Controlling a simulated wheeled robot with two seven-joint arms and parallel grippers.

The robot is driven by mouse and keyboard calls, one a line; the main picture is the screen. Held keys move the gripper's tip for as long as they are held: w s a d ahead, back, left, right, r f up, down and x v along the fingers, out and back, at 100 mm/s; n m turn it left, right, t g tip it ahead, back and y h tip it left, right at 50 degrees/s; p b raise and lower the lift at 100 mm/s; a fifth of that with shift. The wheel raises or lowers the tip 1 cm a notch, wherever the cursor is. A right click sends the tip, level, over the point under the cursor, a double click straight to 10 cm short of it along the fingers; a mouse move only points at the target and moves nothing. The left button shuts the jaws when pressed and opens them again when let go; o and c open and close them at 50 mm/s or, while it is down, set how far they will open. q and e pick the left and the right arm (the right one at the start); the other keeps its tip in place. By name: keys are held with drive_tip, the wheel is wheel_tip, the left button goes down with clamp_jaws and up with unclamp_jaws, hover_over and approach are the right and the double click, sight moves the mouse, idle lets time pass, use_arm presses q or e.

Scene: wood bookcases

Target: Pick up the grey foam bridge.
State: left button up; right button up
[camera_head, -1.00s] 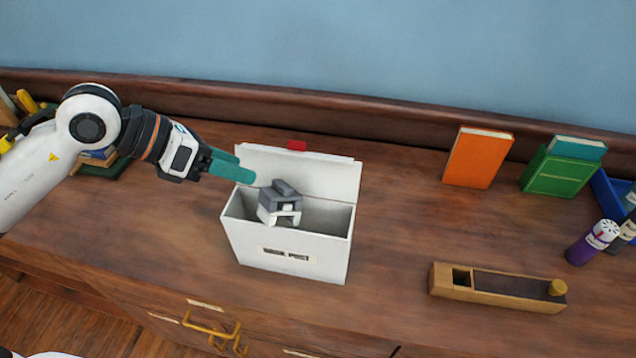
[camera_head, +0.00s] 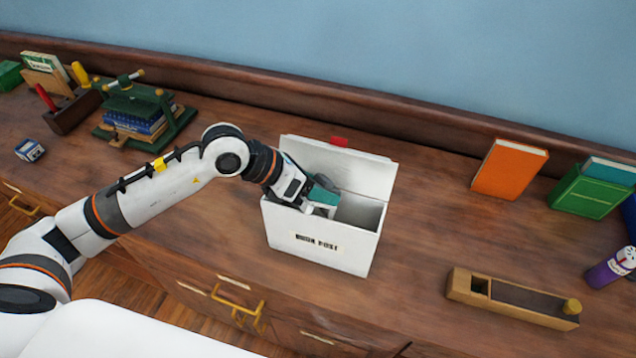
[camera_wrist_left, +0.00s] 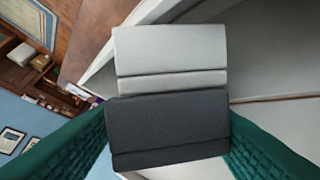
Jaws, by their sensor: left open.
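The grey foam bridge (camera_head: 320,210) is inside the open white box (camera_head: 320,246) and is mostly hidden by my left gripper (camera_head: 321,194) in the head view. In the left wrist view the foam bridge (camera_wrist_left: 168,120) shows a light grey face and a dark grey face. My left gripper's teal fingers (camera_wrist_left: 168,135) are open, one on each side of the dark part. I cannot tell whether they touch it. My right gripper is not in view.
The box's raised lid (camera_head: 345,165) stands behind the gripper. An orange book (camera_head: 509,169), a green book (camera_head: 590,191) and a wooden plane-like block (camera_head: 512,298) are to the right. A green book press (camera_head: 148,112) stands at the left. The wood between box and block is bare.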

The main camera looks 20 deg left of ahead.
sight(317, 185)
use_arm(q)
drive_tip(key=c, duration=0.7)
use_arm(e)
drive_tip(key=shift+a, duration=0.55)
use_arm(q)
drive_tip(key=shift+c, duration=0.4)
